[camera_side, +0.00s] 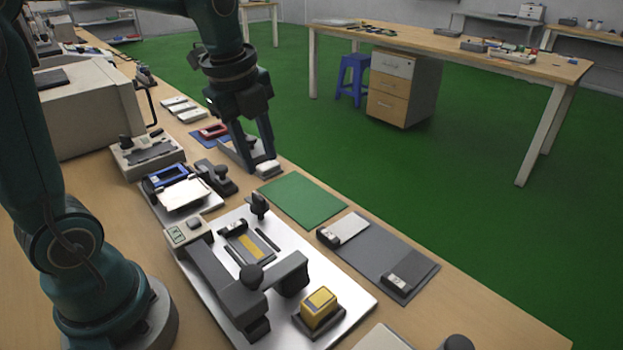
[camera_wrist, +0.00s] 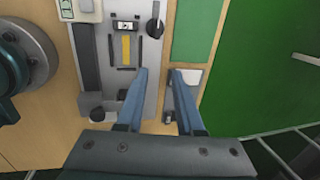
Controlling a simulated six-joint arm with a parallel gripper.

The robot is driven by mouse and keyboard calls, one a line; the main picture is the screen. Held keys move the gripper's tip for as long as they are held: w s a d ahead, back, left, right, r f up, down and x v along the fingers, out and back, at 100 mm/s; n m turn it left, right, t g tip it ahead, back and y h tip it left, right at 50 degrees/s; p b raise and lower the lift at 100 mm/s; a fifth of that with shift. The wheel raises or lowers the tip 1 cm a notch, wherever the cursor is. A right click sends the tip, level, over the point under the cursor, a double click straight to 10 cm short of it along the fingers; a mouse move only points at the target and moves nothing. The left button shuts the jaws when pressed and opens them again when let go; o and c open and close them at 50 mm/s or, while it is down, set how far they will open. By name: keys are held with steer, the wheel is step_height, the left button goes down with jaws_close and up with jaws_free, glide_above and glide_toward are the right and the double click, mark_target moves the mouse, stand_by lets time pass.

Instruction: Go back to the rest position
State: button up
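My gripper (camera_side: 257,162) hangs over the bench near its far edge in the side view, fingers pointing down. In the wrist view its two blue fingers (camera_wrist: 158,75) stand apart with a clear gap and nothing held between them. Below the gripper in the side view, a small light block is close to one fingertip; I cannot tell if they touch. The silver test fixture (camera_side: 350,303) with a yellow strip (camera_side: 250,247) lies in front of the gripper, and it also shows in the wrist view (camera_wrist: 146,65).
A yellow box (camera_side: 319,305) sits on the fixture's plate. A green mat (camera_side: 303,201) and a grey mat (camera_side: 375,262) with two devices lie along the bench edge. Phone-like devices, trays and a large beige machine (camera_side: 88,105) crowd the left. Above the bench there is free room.

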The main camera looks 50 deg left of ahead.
steer(key=s+d+n+t, duration=0.3)
steer(key=s+d+n, duration=0.3)
steer(key=n, duration=1.1)
steer(key=s, duration=0.4)
steer(key=shift+s+f+n+h, duration=0.25)
steer(key=shift+s+n+h, duration=0.05)
steer(key=shift+s+n, duration=0.1)
